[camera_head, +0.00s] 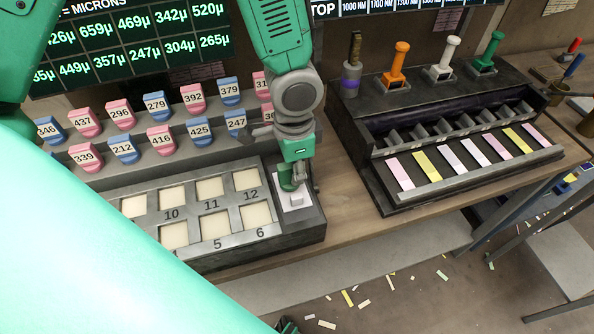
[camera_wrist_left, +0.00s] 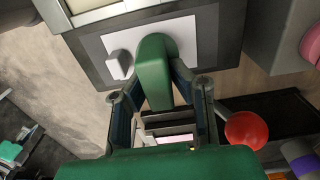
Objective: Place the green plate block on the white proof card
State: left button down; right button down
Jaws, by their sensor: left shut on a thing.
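The green plate block (camera_head: 287,183) is held in my left gripper (camera_head: 295,172), just over or on the white proof card (camera_head: 286,204). In the left wrist view the green block (camera_wrist_left: 154,70) stands out between the fingers of my left gripper (camera_wrist_left: 155,88), its far end overlapping the white card (camera_wrist_left: 186,38). I cannot tell whether it touches the card. A small white block (camera_head: 297,199) sits on the card beside it, also visible in the left wrist view (camera_wrist_left: 118,63). My right gripper is not clearly seen.
Left of the card is a grey tray (camera_head: 205,215) with numbered cream wells. Pink and blue numbered blocks (camera_head: 158,106) stand in rows behind it. On the right, a dark rack (camera_head: 440,150) holds coloured strips and handled stamps. Bare bench lies between tray and rack.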

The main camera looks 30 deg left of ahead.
pick_arm(q)
jog(key=shift+s+f, duration=0.1)
jog(key=shift+f, duration=0.3)
jog(key=shift+d, duration=0.4)
jog(key=c, duration=1.8)
grip_release()
jog(key=shift+d, duration=0.2)
jog(key=shift+o, duration=0.4)
jog(key=shift+d, duration=0.15)
jog(key=shift+a+r, duration=0.2)
jog(key=shift+a, duration=0.1)
jog(key=shift+a+r, duration=0.2)
jog(key=shift+r, duration=0.15)
jog(key=r, duration=1.1)
jog(key=shift+d+r+p, duration=0.1)
jog(key=shift+d+p, duration=0.1)
jog(key=shift+p, duration=0.2)
pick_arm(e)
jog(key=shift+s+d+r, duration=0.1)
jog(key=shift+d+r, duration=0.2)
jog(key=shift+r, duration=0.05)
pick_arm(q)
jog(key=shift+a, duration=0.3)
pick_arm(e)
jog(key=shift+a, duration=0.25)
